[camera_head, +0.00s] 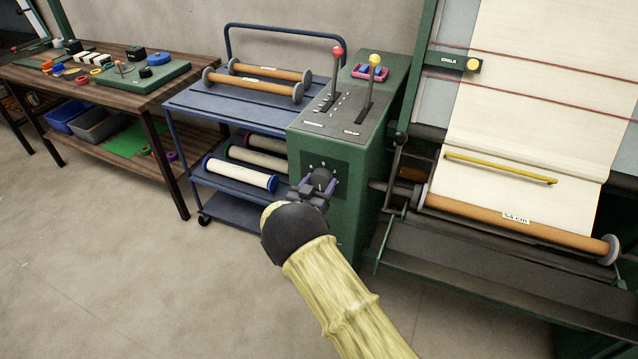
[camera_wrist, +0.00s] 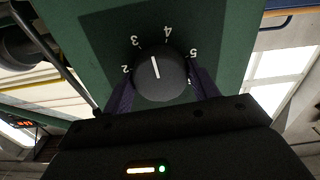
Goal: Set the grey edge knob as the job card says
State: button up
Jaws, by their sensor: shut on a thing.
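The grey edge knob (camera_wrist: 160,78) is round and dark, with a white pointer line, on the front of the green control cabinet (camera_head: 345,240). In the wrist view the pointer points up and slightly left, between the marks 3 and 4. The marks 2 and 5 also show; a mark below 5 is partly hidden by a finger. My gripper (camera_wrist: 162,92) is shut on the knob, one finger on each side. In the head view my gripper (camera_head: 318,187) is at the knob and partly covers it. I cannot make out a job card in either view.
A red-topped lever (camera_head: 337,52) and a yellow-topped lever (camera_head: 375,60) stand on the cabinet. On the right is the machine's cloth (camera_head: 530,100) with a roll labelled 54 cm (camera_head: 515,217). A blue cart (camera_head: 225,100) with rolls and a wooden workbench (camera_head: 130,92) stand left.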

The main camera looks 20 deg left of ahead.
jog(key=n, duration=0.3)
jog(key=shift+r+n+p, duration=0.1)
jog(key=shift+n+p, duration=0.2)
jog(key=shift+n, duration=0.1)
jog(key=n, duration=0.3)
jog(key=shift+n+p, duration=0.3)
jog(key=n, duration=0.3)
jog(key=shift+n+p, duration=0.3)
jog(key=shift+p, duration=0.05)
jog(key=shift+n+p, duration=0.3)
jog(key=shift+n, duration=1.7)
jog(key=o, duration=1)
jog(key=shift+c, duration=0.2)
jog(key=shift+s, duration=0.1)
